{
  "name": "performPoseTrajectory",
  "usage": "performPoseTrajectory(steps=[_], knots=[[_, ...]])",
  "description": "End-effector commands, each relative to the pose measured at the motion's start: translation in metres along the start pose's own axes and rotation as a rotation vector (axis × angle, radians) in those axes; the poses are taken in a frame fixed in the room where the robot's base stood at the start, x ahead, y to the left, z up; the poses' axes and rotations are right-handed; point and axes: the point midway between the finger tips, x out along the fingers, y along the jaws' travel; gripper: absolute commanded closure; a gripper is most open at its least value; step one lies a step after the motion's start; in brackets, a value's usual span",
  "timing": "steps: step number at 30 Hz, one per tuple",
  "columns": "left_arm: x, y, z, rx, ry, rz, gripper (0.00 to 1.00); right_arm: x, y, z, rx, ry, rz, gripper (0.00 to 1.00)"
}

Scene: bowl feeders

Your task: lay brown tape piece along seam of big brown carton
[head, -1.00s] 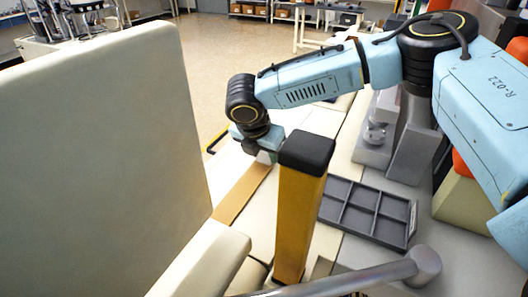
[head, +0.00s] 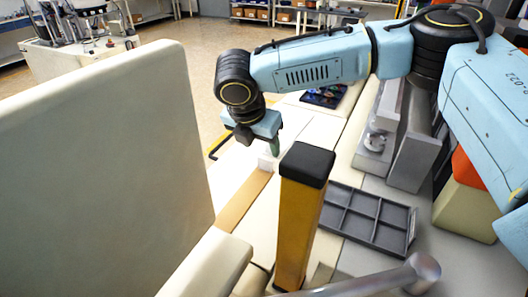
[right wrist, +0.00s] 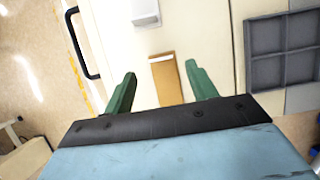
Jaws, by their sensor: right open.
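A flat brown strip (head: 245,200), which looks like the brown tape piece, lies on a pale cream surface left of the yellow post. It also shows in the right wrist view (right wrist: 168,82), below and between the fingers. My right gripper (head: 261,144) is open and empty, above the far end of the strip and apart from it. Its green fingers show spread in the right wrist view (right wrist: 160,85). I cannot make out a big brown carton or its seam for certain. My left gripper is not in view.
A yellow post with a black cap (head: 302,200) stands close to my right gripper. A small white block (head: 267,160) lies by the strip's far end. A grey compartment tray (head: 368,218) is at the right. A tall cream panel (head: 100,170) fills the left.

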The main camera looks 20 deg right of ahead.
Motion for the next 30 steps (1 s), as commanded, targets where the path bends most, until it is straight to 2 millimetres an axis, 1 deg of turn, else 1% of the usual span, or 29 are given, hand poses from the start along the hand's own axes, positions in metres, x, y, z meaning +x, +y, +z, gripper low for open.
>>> performPoseTrajectory(steps=[1, 3, 6, 9, 12, 23, 26, 30], knots=[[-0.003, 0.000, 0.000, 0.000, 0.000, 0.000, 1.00, -0.012, 0.001, 0.000, 0.000, 0.001, 0.003, 0.43], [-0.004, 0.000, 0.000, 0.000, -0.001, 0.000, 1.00, -0.025, 0.000, 0.001, 0.000, 0.000, 0.003, 0.43], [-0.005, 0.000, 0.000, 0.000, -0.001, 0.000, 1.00, -0.038, 0.001, 0.000, 0.000, 0.000, 0.002, 0.43], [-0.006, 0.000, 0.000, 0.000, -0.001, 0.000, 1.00, -0.046, 0.000, 0.000, 0.000, 0.001, 0.000, 0.43], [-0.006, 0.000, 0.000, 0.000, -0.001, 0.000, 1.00, -0.049, 0.000, 0.000, 0.000, 0.001, -0.001, 0.43], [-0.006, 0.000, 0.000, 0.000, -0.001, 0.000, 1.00, -0.048, 0.000, 0.000, 0.001, 0.001, -0.001, 0.43], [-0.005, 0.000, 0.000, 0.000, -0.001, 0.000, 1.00, -0.040, 0.000, 0.000, 0.001, 0.001, -0.002, 0.43], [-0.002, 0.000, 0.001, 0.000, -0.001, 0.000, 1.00, -0.019, 0.000, 0.000, 0.001, 0.000, -0.003, 0.43]])
